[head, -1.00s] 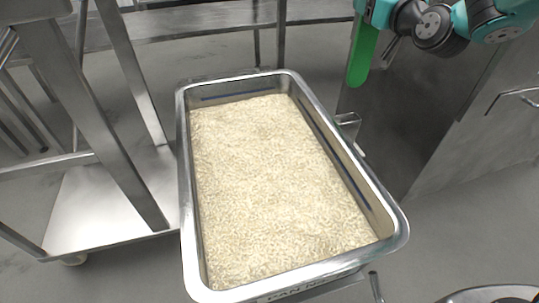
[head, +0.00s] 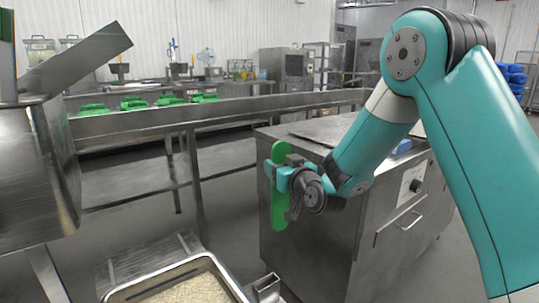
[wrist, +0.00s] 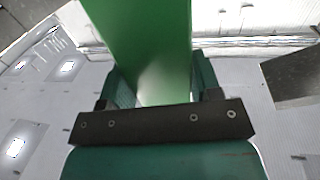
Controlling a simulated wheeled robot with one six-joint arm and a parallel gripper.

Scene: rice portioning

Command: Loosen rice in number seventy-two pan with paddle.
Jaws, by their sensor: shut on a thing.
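My gripper (head: 287,178) is shut on the green paddle (head: 279,222), which hangs upright in front of a steel cabinet. The paddle (wrist: 140,45) also fills the middle of the wrist view, between the fingers of my gripper (wrist: 155,92). The steel pan (head: 212,258) shows only in part at the bottom of the head view, with pale rice (head: 190,292) in it. The paddle is above and to the right of the pan, apart from the rice. The pan's number cannot be read here.
A steel cabinet (head: 310,225) with a knob and handle stands right of the pan. A long steel table (head: 235,108) runs behind, with several green items (head: 135,103) beyond it. A steel vessel (head: 35,175) stands at the left. A small square steel holder (head: 267,287) sits at the pan's right.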

